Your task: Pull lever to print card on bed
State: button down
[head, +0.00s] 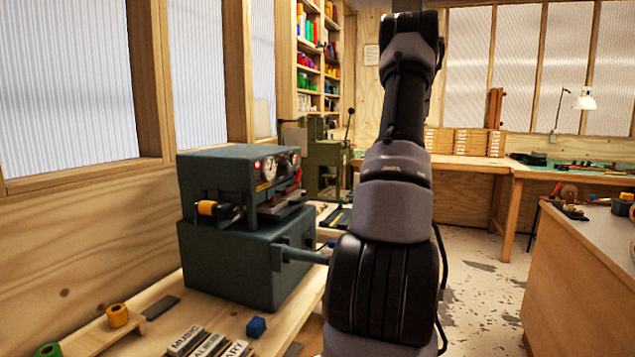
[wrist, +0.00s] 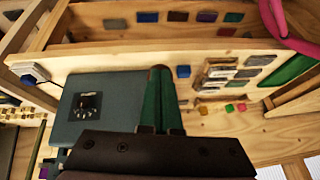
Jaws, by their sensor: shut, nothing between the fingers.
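The dark blue-green foil press (head: 235,240) stands on a wooden bench at the left of the head view, with gauges on its upper front. A grey bar that looks like the lever (head: 303,256) sticks out from its lower body, and its right end is hidden behind my arm. The bed (head: 284,207) is a small shelf under the gauges; I cannot tell whether a card lies on it. The press (wrist: 105,98) also shows in the wrist view, beside my gripper (wrist: 160,70). My gripper's green fingers are together and empty. The head view does not show the fingers.
Type blocks (head: 205,343), a blue cube (head: 256,327) and a gold roll (head: 118,315) lie on the bench in front of the press. A second green machine (head: 327,165) stands behind. A wooden counter (head: 585,265) is at the right, with open floor (head: 485,290) before it.

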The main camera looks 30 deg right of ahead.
jog(key=shift+a+f, duration=0.1)
jog(key=shift+f, duration=0.55)
jog(key=shift+w+a+r, duration=0.1)
dwell(1.2)
jog(key=shift+r, duration=0.1)
